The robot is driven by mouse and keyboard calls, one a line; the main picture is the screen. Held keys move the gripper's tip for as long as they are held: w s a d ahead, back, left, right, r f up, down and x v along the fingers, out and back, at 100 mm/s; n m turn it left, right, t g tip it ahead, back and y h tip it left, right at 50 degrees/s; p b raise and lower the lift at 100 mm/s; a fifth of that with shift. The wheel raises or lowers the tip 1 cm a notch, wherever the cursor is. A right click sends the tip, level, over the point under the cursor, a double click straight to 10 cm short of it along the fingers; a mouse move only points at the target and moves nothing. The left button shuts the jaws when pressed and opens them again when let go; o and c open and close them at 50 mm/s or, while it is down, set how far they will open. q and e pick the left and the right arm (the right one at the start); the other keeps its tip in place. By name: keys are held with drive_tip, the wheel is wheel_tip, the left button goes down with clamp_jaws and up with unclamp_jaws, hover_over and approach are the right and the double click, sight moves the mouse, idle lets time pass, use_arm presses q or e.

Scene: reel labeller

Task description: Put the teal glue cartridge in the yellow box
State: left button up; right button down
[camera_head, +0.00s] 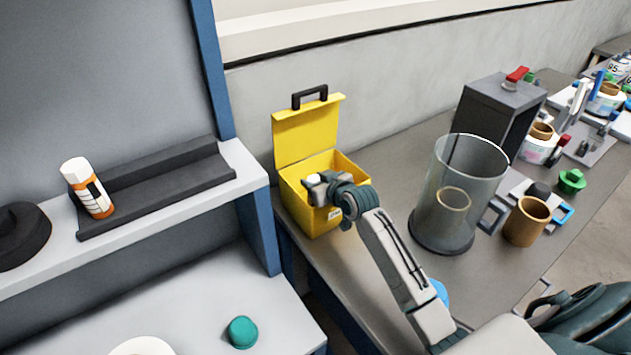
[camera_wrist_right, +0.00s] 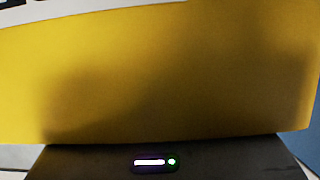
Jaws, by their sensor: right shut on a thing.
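The yellow box (camera_head: 307,215) stands on the grey bench with its lid (camera_head: 308,133) raised at the back. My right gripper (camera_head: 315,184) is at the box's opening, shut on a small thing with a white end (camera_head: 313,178). The rest of that thing is hidden by the gripper and the box, so I cannot tell its colour. In the right wrist view a yellow surface (camera_wrist_right: 160,75) fills most of the picture, and no held thing shows. No teal cartridge is plainly visible. My left gripper is not in view.
A clear bin (camera_head: 460,190) stands right of my right arm, with a brown cup (camera_head: 525,221) beside it. A round teal thing (camera_head: 242,332) sits on the white surface below.

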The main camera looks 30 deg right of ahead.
drive_tip(key=c, duration=0.9)
unclamp_jaws()
drive_tip(key=shift+s+f, duration=0.25)
drive_tip(key=shift+f, duration=0.65)
drive_tip(key=shift+o, duration=0.2)
drive_tip(key=shift+r, duration=0.2)
drive_tip(key=r+b+v, duration=0.1)
drive_tip(key=b+v, duration=0.1)
drive_tip(key=v, duration=1)
drive_tip(key=shift+w+r, duration=0.25)
drive_tip(key=shift+r, duration=0.1)
